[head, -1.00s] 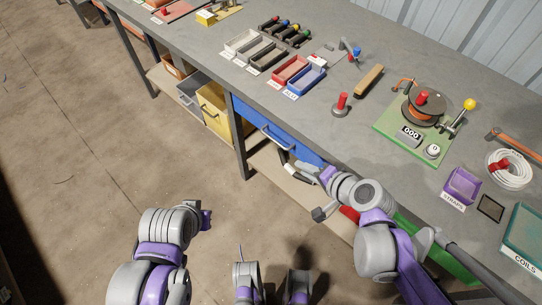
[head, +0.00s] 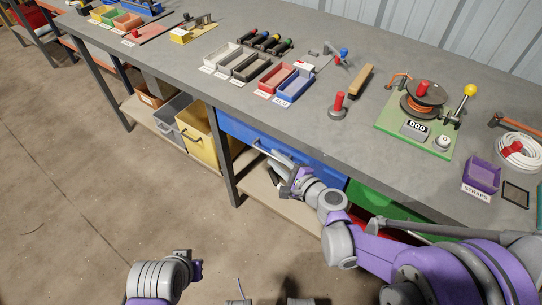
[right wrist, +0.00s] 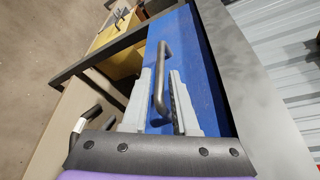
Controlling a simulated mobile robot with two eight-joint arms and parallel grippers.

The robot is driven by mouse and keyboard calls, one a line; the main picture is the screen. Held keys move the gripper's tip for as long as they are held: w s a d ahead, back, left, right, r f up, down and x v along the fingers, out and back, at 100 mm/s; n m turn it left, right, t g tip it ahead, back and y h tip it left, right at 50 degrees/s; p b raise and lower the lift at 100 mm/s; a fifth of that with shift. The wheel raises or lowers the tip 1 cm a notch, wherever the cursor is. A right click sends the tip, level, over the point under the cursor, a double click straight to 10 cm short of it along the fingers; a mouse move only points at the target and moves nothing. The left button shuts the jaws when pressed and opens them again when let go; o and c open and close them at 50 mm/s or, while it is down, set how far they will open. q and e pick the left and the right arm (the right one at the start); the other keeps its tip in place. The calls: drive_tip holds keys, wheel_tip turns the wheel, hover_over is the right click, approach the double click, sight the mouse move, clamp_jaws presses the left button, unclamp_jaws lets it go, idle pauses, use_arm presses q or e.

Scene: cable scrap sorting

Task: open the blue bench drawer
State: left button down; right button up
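The blue bench drawer (head: 238,128) sits shut under the workbench top, its front flush with the bench as far as I can see. Its grey bar handle (right wrist: 162,65) shows in the right wrist view, running lengthwise on the blue front. My right gripper (right wrist: 160,88) is open, with one finger on each side of the handle's near part; contact is not clear. In the head view my right gripper (head: 286,178) is in front of the drawer and covers part of it. My left gripper (head: 196,268) is low at the bottom left, away from the bench; its fingers are unclear.
A yellow bin (head: 196,133) and a grey bin (head: 171,112) stand on the lower shelf left of the drawer, beyond a dark bench leg (head: 224,165). A green drawer (head: 380,208) is to the right. The floor before the bench is clear.

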drive_tip(key=shift+x, duration=1.45)
clamp_jaws()
idle(0.3)
